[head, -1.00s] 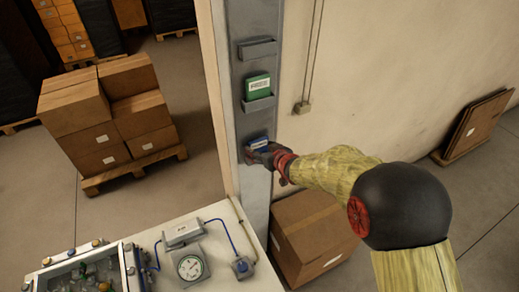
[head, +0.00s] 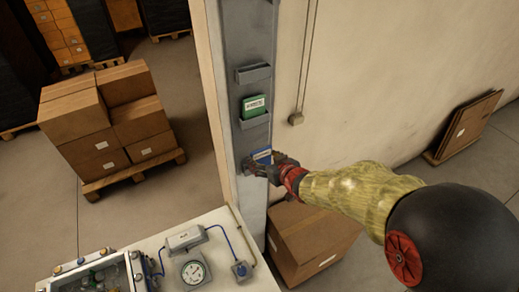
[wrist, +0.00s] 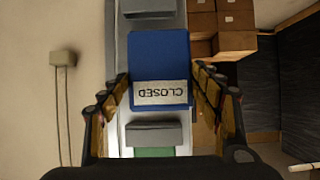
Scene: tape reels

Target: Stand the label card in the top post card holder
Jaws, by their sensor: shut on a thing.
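The blue label card (head: 262,156) is in front of the grey post at its lower part. In the wrist view the card (wrist: 160,58) shows a pale strip reading "CLOSED", upside down. My gripper (head: 264,168) is shut on it, with a finger at each side edge in the wrist view (wrist: 160,84). The top card holder (head: 254,73) is a grey pocket higher on the post and looks empty. The lowest holder (wrist: 150,8) shows at the top edge of the wrist view, apart from the card; my gripper hides that area in the head view.
A green card (head: 256,105) stands in the middle holder (head: 255,122), between the blue card and the top holder. A bench (head: 215,262) with a gauge (head: 193,269) is below left. A carton (head: 309,237) stands beside the post below my arm. Wall cords (head: 301,70) hang to the right.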

